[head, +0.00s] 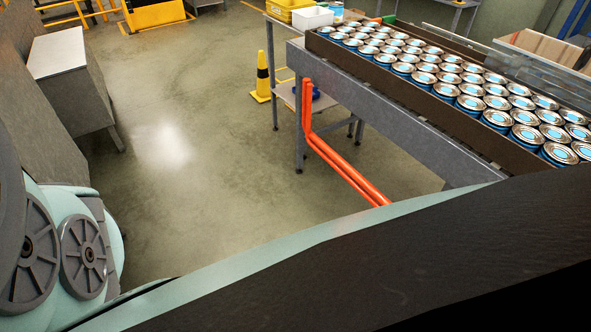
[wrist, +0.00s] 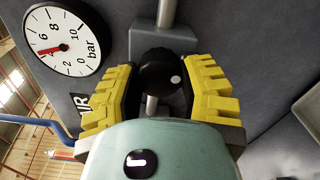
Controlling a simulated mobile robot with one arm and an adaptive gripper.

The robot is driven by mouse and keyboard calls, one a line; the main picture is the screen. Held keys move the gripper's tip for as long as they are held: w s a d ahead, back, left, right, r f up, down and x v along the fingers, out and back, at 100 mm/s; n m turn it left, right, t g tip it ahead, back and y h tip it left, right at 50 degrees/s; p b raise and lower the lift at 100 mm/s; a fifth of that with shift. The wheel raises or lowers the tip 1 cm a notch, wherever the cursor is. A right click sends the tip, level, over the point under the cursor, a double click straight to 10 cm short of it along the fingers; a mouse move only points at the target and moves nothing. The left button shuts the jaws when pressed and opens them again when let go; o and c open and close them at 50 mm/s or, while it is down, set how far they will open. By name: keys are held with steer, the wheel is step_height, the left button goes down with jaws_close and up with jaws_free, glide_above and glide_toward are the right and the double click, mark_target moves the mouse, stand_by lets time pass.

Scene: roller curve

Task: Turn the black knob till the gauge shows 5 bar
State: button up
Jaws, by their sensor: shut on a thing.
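The black knob (wrist: 158,72) shows in the wrist view, round with a white dot on the right of its face. My gripper (wrist: 163,80) has a yellow ribbed finger on each side of it and is shut on it. The gauge (wrist: 66,42) is a round white dial with a black rim at upper left, tilted in the picture. It is marked in bar from 0 to 10. Its red needle points at about 4. The head view shows neither knob, gauge nor gripper.
A pipe (wrist: 166,12) runs above the knob on a grey panel (wrist: 235,35). A partly hidden label (wrist: 83,104) sits below the gauge. In the head view, a conveyor with many cans (head: 470,90), orange pipes (head: 340,160) and a yellow post (head: 262,75) stand around open floor.

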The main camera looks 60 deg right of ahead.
steer(key=shift+f, duration=0.1)
steer(key=o, duration=1.2)
steer(key=v, duration=0.7)
steer(key=shift+d, duration=0.25)
